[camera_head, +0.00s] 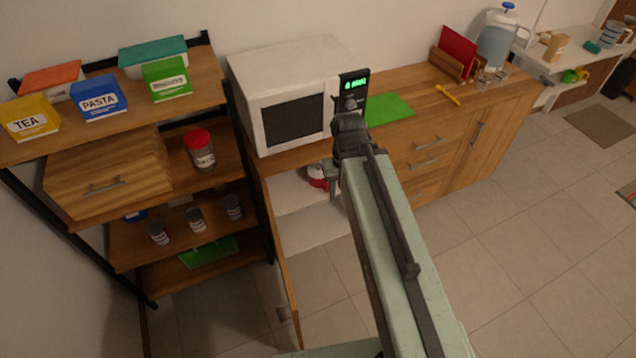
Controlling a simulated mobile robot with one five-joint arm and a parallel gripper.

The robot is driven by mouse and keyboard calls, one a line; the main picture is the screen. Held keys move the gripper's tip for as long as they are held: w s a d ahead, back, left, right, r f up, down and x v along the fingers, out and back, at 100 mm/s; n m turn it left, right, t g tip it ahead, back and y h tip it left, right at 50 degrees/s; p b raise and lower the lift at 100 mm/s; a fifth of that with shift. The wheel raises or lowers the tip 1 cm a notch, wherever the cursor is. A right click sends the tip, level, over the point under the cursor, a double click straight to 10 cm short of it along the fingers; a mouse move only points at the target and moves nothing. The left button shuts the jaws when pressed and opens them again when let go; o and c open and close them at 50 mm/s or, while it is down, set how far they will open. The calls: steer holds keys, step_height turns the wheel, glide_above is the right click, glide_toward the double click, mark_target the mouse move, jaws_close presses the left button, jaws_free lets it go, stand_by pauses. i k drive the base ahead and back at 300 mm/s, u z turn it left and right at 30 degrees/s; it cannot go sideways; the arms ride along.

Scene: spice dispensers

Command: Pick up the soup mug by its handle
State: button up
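A small red-and-white object (317,176), which looks like the soup mug, stands inside the open cabinet below the microwave. Its right side is partly hidden by my gripper, and I cannot make out its handle. My gripper (333,174) is at the cabinet opening, just right of the red-and-white object. The dark wrist above it and the pale green arm cover part of the view. The fingers are too small and dark to show whether they are open or shut, or whether they touch the object.
The cabinet door (283,262) stands open on the left of the opening. A white microwave (285,95) sits on the counter above. A shelf rack (150,255) with boxes and jars stands at left. The tiled floor (510,250) at right is clear.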

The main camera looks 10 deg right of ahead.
mark_target(315, 183)
steer(key=k, duration=0.45)
steer(key=u, duration=4.1)
steer(key=k, duration=2.05)
steer(key=z, duration=1.4)
steer(key=i, duration=1)
steer(key=u, duration=0.05)
